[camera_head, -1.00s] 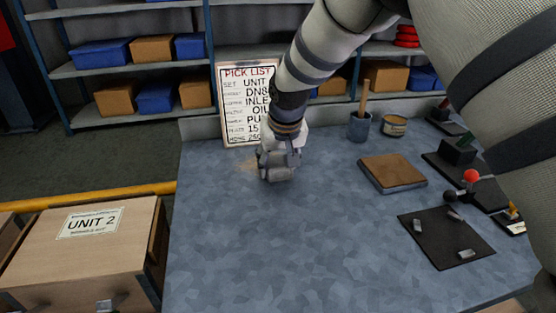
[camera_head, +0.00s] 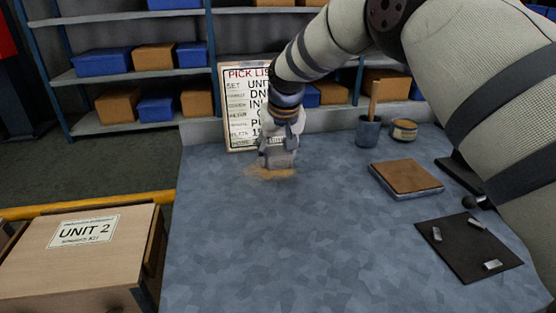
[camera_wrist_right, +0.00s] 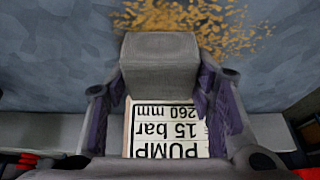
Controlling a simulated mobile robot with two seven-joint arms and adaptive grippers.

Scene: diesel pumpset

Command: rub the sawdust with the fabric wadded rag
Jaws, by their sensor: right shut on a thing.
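The sawdust (camera_head: 268,174) is a tan patch of loose flecks on the blue-grey bench top (camera_head: 290,240), near its back edge. It also shows in the right wrist view (camera_wrist_right: 235,35), spread around the rag's far end. My right gripper (camera_head: 277,149) is shut on the grey wadded rag (camera_head: 281,160), at the patch's back side. In the right wrist view the rag (camera_wrist_right: 160,55) is a grey block between the two fingers. It overlaps part of the sawdust; I cannot tell whether it presses on the bench. My left gripper is out of view.
The pick list board (camera_head: 243,115) stands close behind my right gripper. A blue cup (camera_head: 368,132) with a wooden handle, a tin (camera_head: 404,130), a brown-topped block (camera_head: 407,177) and a dark mat (camera_head: 465,250) are to the right. The bench's front and left are clear.

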